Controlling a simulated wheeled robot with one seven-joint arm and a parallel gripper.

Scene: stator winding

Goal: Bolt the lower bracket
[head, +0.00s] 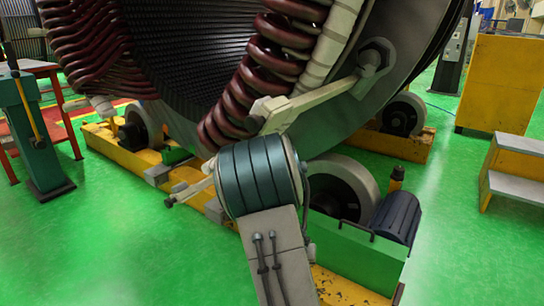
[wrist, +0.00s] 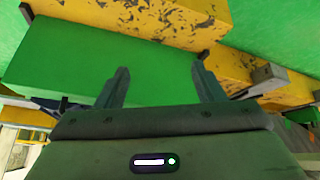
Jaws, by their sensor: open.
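The big round stator (head: 395,75) fills the top of the head view, with red-brown coils (head: 265,75) along its rim. A pale bar (head: 320,98), which may be a bracket, runs from the coils to a large hex bolt (head: 375,55) on the ring. A smaller pale piece with a dark end (head: 190,190) shows low on the left, partly behind my arm; I cannot tell if it is the lower bracket. My gripper (wrist: 161,70) is open in the wrist view, with nothing between its fingers. In the head view I cannot make it out behind my arm.
Rollers (head: 340,185) on yellow beams (head: 335,285) support the stator. A green motor unit (head: 350,250) stands at the lower right. A worn yellow beam (wrist: 170,20) and a green block (wrist: 65,60) lie beyond my fingers. Green floor is clear at the left front.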

